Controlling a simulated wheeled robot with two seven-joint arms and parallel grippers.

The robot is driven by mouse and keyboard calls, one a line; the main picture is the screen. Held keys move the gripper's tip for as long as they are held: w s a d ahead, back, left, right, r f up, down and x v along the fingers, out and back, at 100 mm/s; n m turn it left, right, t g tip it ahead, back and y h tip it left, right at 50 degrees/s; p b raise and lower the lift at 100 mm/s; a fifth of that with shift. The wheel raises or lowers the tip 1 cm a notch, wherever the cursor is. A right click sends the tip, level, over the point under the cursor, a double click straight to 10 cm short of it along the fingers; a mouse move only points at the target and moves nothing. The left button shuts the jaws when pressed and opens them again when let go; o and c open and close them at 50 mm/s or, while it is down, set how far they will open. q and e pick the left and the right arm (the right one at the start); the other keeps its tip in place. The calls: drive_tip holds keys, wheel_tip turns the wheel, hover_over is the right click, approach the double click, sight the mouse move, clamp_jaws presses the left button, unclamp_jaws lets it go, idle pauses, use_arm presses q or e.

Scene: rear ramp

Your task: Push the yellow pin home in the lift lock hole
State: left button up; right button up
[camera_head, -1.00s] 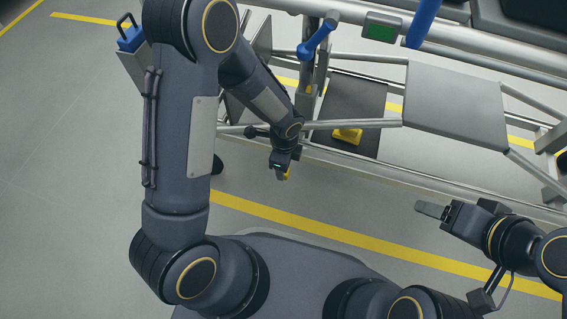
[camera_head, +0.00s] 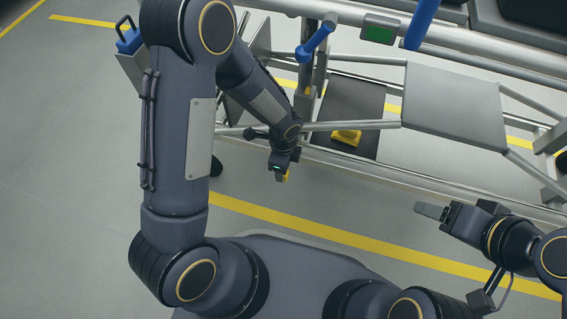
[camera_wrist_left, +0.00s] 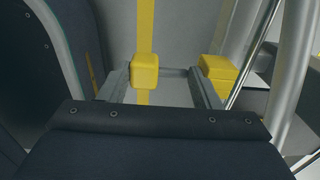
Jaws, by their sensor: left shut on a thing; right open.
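My left gripper (camera_head: 281,170) is low beside the near side of the metal frame, in front of a thin rail. It is shut on the yellow pin (camera_wrist_left: 145,72). Its blocky yellow end shows between the fingers in the left wrist view, close to the left finger. The pin's shank and the lift lock hole cannot be made out. My right gripper (camera_head: 445,212) is open and empty, well to the right, over the floor near the frame.
A yellow block (camera_head: 347,136) lies on a dark plate (camera_head: 355,99) within the frame. A grey panel (camera_head: 455,103) and rails stand to its right. A blue handle (camera_head: 316,38) and a green display (camera_head: 380,33) are above. Floor with a yellow line (camera_head: 330,232) lies in front.

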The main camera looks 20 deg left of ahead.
use_arm(q)
drive_tip(key=shift+w, duration=0.6)
idle(0.7)
